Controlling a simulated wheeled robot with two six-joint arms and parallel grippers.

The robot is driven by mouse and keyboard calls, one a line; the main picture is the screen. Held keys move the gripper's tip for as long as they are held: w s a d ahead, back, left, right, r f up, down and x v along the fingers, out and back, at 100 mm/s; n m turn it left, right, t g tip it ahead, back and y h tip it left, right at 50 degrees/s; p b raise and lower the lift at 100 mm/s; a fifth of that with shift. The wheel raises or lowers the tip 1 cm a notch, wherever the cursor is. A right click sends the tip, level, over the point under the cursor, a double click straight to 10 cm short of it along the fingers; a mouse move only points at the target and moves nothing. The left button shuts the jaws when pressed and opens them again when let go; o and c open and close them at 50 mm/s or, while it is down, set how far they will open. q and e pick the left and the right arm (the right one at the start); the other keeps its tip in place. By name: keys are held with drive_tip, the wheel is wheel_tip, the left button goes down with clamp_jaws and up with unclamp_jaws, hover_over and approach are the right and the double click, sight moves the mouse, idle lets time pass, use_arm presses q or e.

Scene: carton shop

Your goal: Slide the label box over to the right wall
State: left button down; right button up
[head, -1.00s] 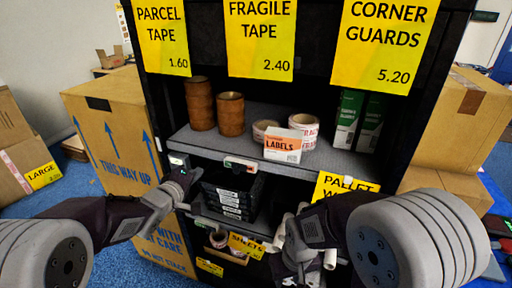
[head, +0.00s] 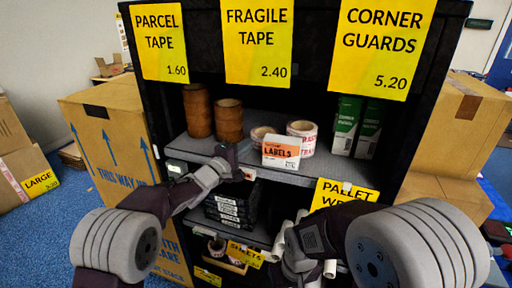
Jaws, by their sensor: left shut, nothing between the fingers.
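The label box (head: 281,152), white and orange with "LABELS" on it, stands at the front of the upper grey shelf (head: 190,148), in front of the fragile tape rolls. My left gripper (head: 236,152) is shut and empty at the shelf's front edge, just left of the box; I cannot tell whether it touches it. The right wall of the shelf unit (head: 408,142) is black, beyond the green boxes. My right arm is at the lower right; its fingertips are not clearly seen.
Brown tape rolls (head: 229,120) stand in stacks at the left of the shelf. White and red fragile tape rolls (head: 303,130) sit behind the label box. Green corner-guard boxes (head: 345,126) stand at the right rear. The shelf front right of the label box is clear.

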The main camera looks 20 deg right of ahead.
use_arm(q)
drive_tip(key=shift+s+d, duration=0.5)
drive_tip(key=shift+d, duration=0.15)
drive_tip(key=shift+s+d, duration=0.45)
drive_tip(key=shift+d, duration=0.2)
use_arm(e)
drive_tip(key=shift+s+f, duration=0.1)
drive_tip(key=shift+f, duration=0.25)
